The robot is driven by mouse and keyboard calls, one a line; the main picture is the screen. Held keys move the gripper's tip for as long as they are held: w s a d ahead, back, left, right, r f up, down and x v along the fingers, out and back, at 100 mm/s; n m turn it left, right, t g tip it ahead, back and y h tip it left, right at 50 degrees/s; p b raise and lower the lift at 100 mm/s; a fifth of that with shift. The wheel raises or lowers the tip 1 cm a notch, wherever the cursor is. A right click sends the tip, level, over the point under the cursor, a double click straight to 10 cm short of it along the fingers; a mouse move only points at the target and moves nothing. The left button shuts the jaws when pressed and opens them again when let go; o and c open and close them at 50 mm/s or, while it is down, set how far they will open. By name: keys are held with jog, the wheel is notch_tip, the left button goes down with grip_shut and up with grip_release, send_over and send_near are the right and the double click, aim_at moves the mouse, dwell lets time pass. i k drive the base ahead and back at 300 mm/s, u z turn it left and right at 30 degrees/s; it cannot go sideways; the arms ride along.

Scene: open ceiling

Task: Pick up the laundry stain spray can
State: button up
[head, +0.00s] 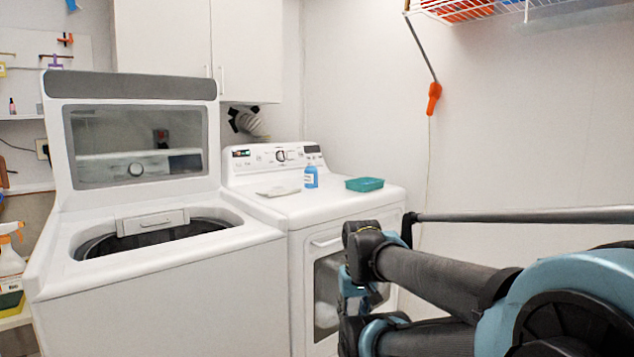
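A small blue bottle or can (311,176) stands upright on top of the white dryer (345,205). It has a pale label and may be the stain spray can, but its label is too small to read. A white spray bottle with an orange nozzle (10,252) stands at the far left edge, partly cut off. My folded arm fills the lower right, in front of the dryer's right side and apart from the blue bottle. I cannot make out my gripper's fingers in this view.
A teal box or sponge (364,184) and a flat white item (277,191) lie near the blue bottle. The washer (160,270) at left has its lid (130,86) raised. Cabinets (215,45) hang above. A wire shelf (490,10) is at upper right.

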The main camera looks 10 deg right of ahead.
aim_at(310, 173)
jog(key=z, duration=2.45)
jog(key=k, duration=1)
jog(key=u, duration=1.25)
jog(key=i, duration=1)
